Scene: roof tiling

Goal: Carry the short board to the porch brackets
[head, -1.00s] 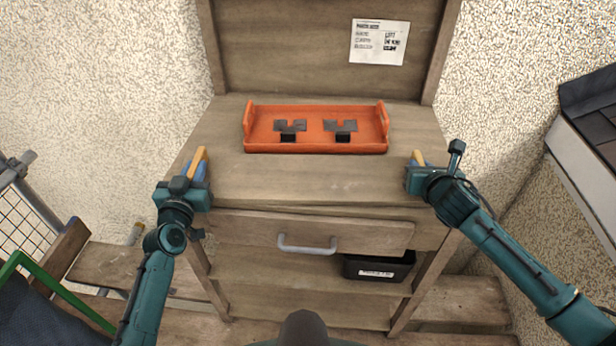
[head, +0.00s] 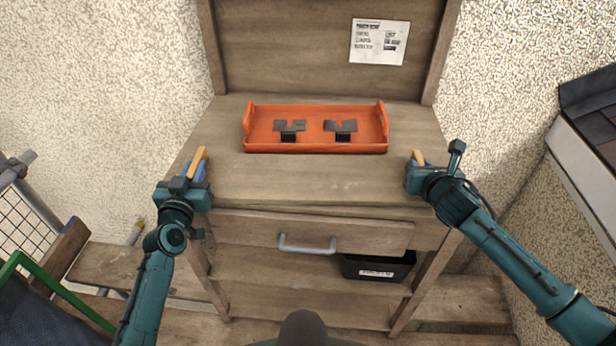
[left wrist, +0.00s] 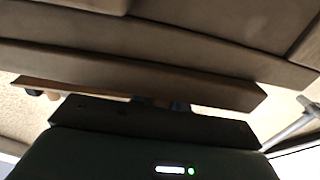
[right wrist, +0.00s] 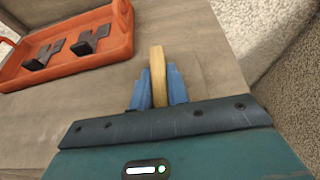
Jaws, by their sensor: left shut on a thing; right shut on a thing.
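My left gripper (head: 197,168) is at the left edge of a wooden cabinet top (head: 320,185), its blue fingers shut on a tan wooden piece (head: 200,156). My right gripper (head: 418,163) is at the right edge, shut on a similar tan piece. I cannot tell whether either piece is part of the short board. No separate short board can be made out for certain. No porch brackets can be identified for certain.
An orange tray (head: 316,148) with two dark bracket-like pieces (head: 289,128) stands at the back of the top. Below is a slightly crooked drawer front (head: 245,226) with a metal handle (head: 307,245). A black labelled bin (head: 378,264) sits on a shelf. Roof slates (head: 592,100) are at far right.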

